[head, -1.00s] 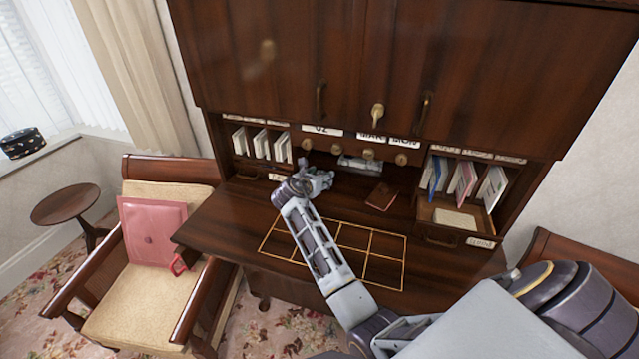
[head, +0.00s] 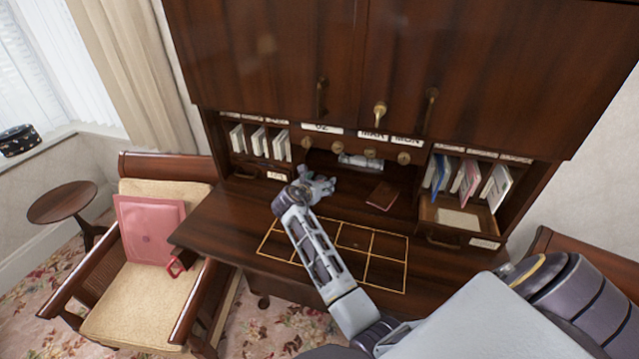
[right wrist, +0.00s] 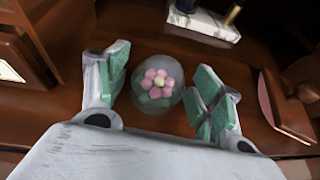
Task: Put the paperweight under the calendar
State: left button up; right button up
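The paperweight (right wrist: 157,82) is a clear glass dome with a pink flower inside, standing on the dark desk in the right wrist view. My right gripper (right wrist: 158,95) is open, with its green-padded fingers on either side of the dome; I cannot tell if they touch it. In the head view, my right gripper (head: 318,187) is low over the back of the desk, and the paperweight cannot be made out there. The calendar (head: 373,134) is a row of white plates reading 02, MAR and MON above brass knobs. My left gripper is not in view.
A red book (head: 382,195) lies right of my right gripper. A marble-based desk piece (head: 360,161) stands behind, under the knobs. Letter slots flank the niche, and an open drawer (head: 448,238) juts out at right. The gold-lined desktop (head: 385,262) is clear at front.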

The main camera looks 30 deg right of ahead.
jog(key=shift+s+a+r, duration=0.1)
jog(key=shift+r, duration=0.1)
dwell(0.3)
jog(key=shift+s+a+r, duration=0.1)
jog(key=shift+a, duration=0.1)
jog(key=v, duration=1.1)
jog(key=shift+s, duration=0.2)
dwell(0.3)
